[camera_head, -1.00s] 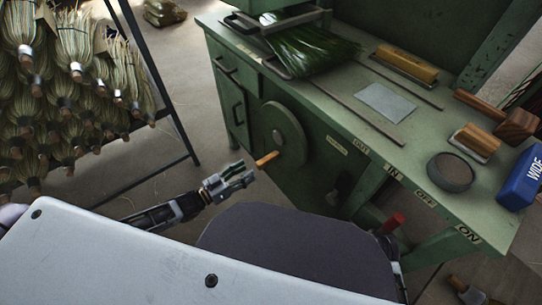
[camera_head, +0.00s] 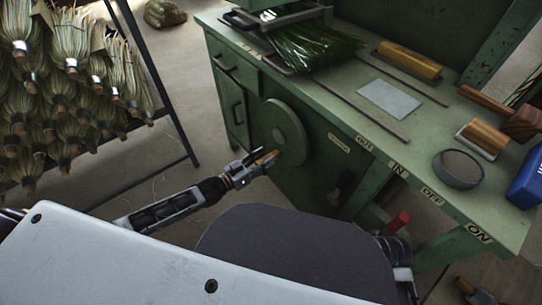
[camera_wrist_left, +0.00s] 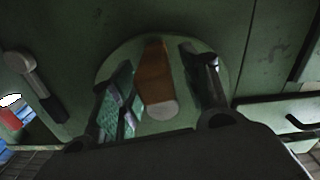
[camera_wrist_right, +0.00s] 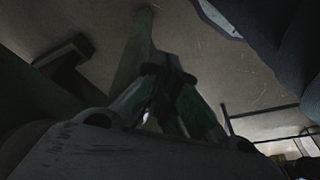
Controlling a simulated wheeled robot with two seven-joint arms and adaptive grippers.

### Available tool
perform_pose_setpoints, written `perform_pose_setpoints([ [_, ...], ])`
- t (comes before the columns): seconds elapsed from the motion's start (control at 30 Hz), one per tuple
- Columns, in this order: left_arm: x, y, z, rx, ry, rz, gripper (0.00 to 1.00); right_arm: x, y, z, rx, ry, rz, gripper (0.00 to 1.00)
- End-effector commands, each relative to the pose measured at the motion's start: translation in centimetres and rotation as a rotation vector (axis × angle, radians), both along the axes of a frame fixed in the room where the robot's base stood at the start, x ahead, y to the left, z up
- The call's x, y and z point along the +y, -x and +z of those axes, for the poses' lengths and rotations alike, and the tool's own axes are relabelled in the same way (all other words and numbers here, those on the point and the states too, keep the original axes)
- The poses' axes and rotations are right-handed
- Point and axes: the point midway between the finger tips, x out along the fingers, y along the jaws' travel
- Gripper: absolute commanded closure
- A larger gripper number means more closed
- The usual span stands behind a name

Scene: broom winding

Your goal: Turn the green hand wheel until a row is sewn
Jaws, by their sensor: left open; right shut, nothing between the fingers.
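The green hand wheel (camera_head: 277,128) is a round disc on the front of the green bench, with a wooden crank handle (camera_head: 266,158) sticking out. My left gripper (camera_head: 256,164) is at that handle. In the left wrist view the handle (camera_wrist_left: 155,80) stands between the two open fingers of the left gripper (camera_wrist_left: 160,95), with the wheel (camera_wrist_left: 215,62) behind it. My right gripper (camera_wrist_right: 168,85) is shut and empty in the right wrist view, near the bench's green legs. It is mostly hidden behind my body in the head view. Green bristles (camera_head: 312,47) lie in the machine on the bench.
The bench top (camera_head: 345,120) holds a grey plate (camera_head: 389,98), a yellow block (camera_head: 409,61), a wooden mallet (camera_head: 508,112), a round tin (camera_head: 458,168) and a blue box (camera_head: 526,180). A rack of brooms (camera_head: 75,90) stands left. A red-handled lever (camera_head: 399,222) sits low at right.

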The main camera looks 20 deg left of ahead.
Motion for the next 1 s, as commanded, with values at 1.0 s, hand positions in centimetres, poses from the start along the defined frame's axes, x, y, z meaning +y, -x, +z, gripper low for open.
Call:
perform_pose_setpoints([
  [1.0, -2.3, -2.9, 0.0, 0.001, -0.001, 0.0, 0.7, 0.2, -0.3, 1.8, -0.034, -0.013, 0.005, 1.0],
])
